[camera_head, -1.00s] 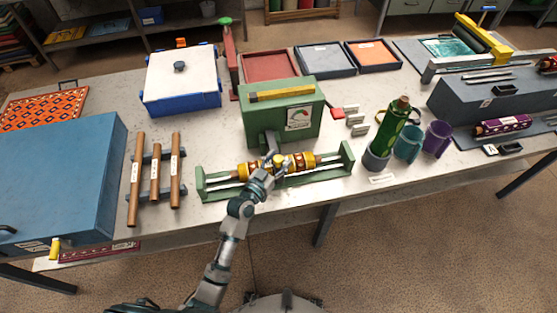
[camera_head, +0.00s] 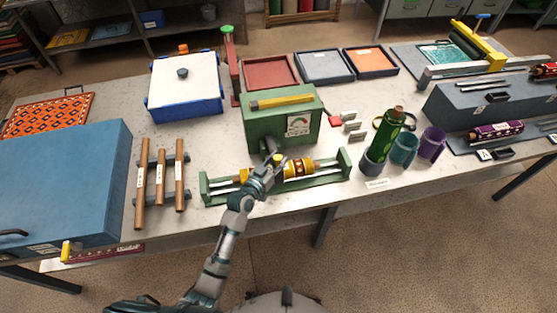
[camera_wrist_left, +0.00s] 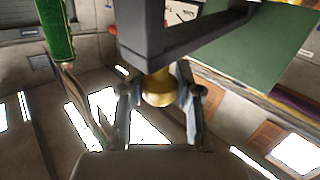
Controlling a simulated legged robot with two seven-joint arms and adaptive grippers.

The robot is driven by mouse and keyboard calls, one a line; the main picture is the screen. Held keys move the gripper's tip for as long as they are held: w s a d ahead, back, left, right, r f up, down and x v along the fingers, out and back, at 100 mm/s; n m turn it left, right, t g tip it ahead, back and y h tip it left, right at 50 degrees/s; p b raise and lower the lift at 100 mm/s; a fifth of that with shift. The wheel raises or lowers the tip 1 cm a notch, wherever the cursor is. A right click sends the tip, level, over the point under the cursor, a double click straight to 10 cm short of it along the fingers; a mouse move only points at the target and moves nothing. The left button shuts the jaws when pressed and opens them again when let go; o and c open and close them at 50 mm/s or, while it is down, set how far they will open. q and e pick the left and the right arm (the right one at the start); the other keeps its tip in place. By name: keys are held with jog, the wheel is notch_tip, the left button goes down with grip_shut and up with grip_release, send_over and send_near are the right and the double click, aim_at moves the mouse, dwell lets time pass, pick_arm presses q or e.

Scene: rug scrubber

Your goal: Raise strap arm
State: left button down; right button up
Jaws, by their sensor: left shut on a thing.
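The green machine (camera_head: 285,122) stands mid-table with a yellow bar on top and a dial on its front. Its dark grey strap arm (camera_head: 268,146) juts from the front; it looms large in the left wrist view (camera_wrist_left: 205,38). A gold knob (camera_wrist_left: 158,88) at its end sits between the fingers of my left gripper (camera_wrist_left: 160,97), which is shut on it. In the head view this gripper (camera_head: 272,163) is over a patterned yellow roller (camera_head: 298,169) in a green cradle (camera_head: 335,176) and hides part of it. My right gripper is not in view.
A blue case (camera_head: 70,180) and a rack of brown rods (camera_head: 160,175) are left of the cradle. A green bottle (camera_head: 388,135) and cups (camera_head: 403,150) stand to its right. Behind are a blue-and-white box (camera_head: 185,85) and shallow trays (camera_head: 323,65).

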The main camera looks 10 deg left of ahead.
pick_arm(q)
jog(key=w+r, duration=0.1)
jog(key=w+a+r+p, duration=0.1)
jog(key=w+r, duration=0.1)
jog(key=w+r+p, duration=0.1)
jog(key=shift+w+a+r, duration=0.25)
jog(key=shift+w+r, duration=0.1)
jog(key=shift+w+a+r, duration=0.25)
jog(key=shift+w+r, duration=0.2)
jog(key=shift+w, duration=0.3)
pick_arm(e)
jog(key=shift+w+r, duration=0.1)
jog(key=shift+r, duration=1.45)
